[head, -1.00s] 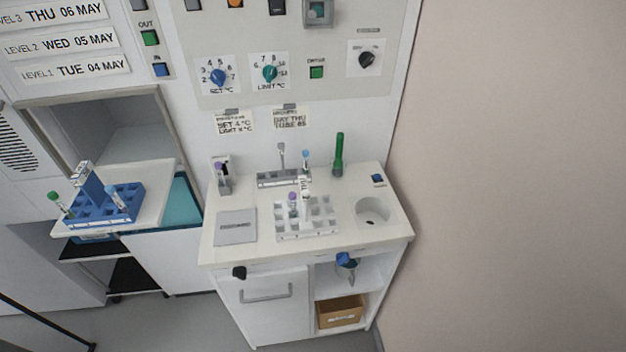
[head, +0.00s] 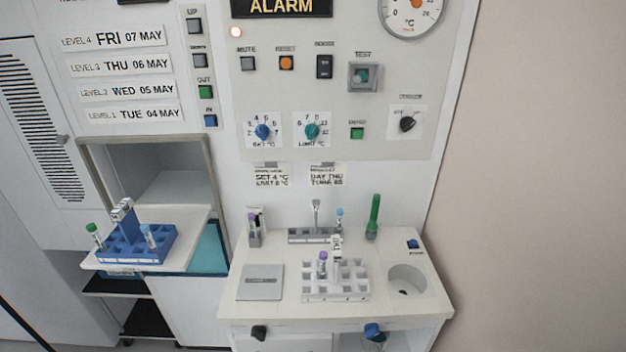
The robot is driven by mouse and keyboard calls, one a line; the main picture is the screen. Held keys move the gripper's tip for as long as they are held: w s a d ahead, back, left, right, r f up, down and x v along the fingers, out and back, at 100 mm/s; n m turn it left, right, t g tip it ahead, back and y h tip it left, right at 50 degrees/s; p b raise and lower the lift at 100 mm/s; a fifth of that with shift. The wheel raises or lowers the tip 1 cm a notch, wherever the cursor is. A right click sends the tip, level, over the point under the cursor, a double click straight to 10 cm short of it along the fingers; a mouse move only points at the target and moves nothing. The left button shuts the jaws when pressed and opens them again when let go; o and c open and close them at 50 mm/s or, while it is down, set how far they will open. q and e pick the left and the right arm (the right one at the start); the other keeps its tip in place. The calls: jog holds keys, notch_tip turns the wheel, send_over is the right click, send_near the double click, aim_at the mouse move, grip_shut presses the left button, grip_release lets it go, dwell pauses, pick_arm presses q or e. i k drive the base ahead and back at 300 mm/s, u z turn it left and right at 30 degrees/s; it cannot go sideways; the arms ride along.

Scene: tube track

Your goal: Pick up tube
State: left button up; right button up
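Several tubes are in view, and I cannot tell which one the task means. A purple-capped tube (head: 322,264) stands in the white rack (head: 311,293) on the bench. A pale, labelled upright piece (head: 336,250) stands beside it. A blue-capped tube (head: 339,219) is behind the rack, by a grey holder (head: 306,235). Another purple-capped tube (head: 253,225) is in a small holder at the back left. On the left, the blue rack (head: 128,257) holds a green-capped tube (head: 95,237) and a blue-capped tube (head: 148,237). Neither of my grippers is in view.
The white bench (head: 235,306) also carries a grey flat plate (head: 261,282), a tall green object (head: 374,216) and a round opening (head: 407,280). The blue rack sits on a pale shelf (head: 185,242) before an open compartment. A control panel (head: 290,100) rises behind; a bare wall is right.

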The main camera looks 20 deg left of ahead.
aim_at(252, 216)
jog(key=z, duration=0.1)
jog(key=i, duration=0.5)
jog(key=u, duration=2.6)
